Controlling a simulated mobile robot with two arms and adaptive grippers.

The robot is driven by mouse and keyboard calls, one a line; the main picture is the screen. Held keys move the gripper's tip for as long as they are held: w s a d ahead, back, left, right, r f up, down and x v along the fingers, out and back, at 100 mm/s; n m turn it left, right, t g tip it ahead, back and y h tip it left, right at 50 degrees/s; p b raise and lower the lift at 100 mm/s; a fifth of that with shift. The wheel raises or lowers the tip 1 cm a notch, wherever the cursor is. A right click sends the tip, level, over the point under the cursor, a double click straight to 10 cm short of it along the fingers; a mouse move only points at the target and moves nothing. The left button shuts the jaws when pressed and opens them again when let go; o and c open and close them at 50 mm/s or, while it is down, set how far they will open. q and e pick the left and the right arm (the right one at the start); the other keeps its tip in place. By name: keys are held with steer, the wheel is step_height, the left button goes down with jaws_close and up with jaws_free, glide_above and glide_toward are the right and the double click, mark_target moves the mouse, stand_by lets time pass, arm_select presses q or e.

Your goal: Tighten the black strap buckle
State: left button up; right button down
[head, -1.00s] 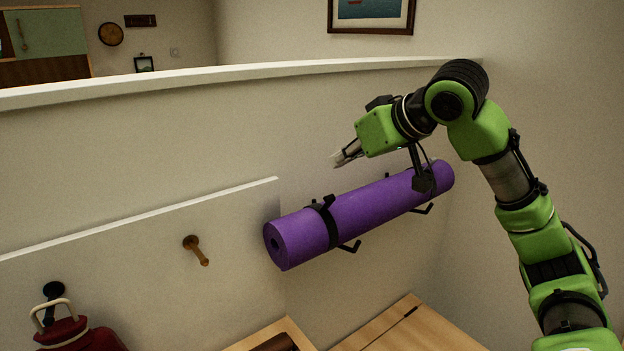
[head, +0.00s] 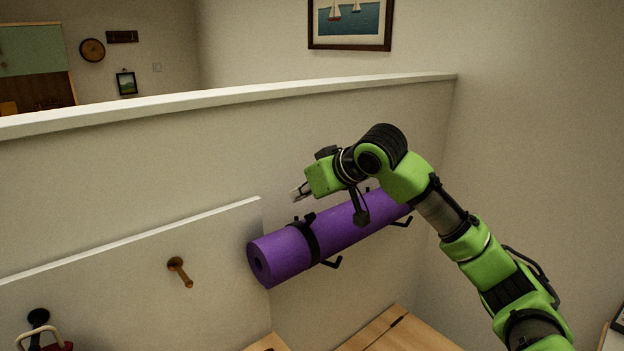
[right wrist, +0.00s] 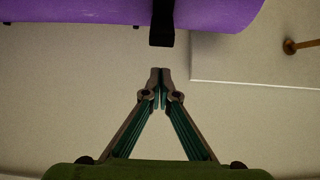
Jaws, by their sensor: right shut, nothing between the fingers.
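A rolled purple mat (head: 345,226) rests on dark hooks on the wall. A black strap (head: 310,240) goes around it near its left end. In the right wrist view the mat (right wrist: 100,10) crosses the top edge, and the black strap's end (right wrist: 162,28) hangs down from it. My right gripper (head: 299,193) is beside the mat, just above the strap in the head view. In the right wrist view its fingertips (right wrist: 161,74) are shut and empty, just below the strap end in the picture, with a small gap. I cannot make out the buckle. My left gripper is not in view.
A wooden peg (head: 180,271) sticks out of the panel left of the mat. A red object with a pale handle (head: 42,337) is at the lower left. A wooden surface (head: 395,333) lies below the mat. A white ledge (head: 230,96) tops the low wall.

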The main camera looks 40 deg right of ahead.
mark_target(310, 216)
steer(key=shift+s+d+f, duration=0.1)
steer(key=shift+s+f, duration=0.15)
steer(key=shift+s, duration=0.35)
steer(key=shift+s+d+f, duration=0.1)
steer(key=shift+s+f, duration=0.15)
steer(key=shift+s, duration=0.3)
steer(key=shift+s+f, duration=0.25)
steer(key=shift+s, duration=0.35)
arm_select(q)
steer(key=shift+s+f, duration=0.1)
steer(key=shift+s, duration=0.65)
arm_select(e)
steer(key=shift+w, duration=0.1)
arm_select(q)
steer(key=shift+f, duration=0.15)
arm_select(e)
steer(key=shift+f, duration=0.15)
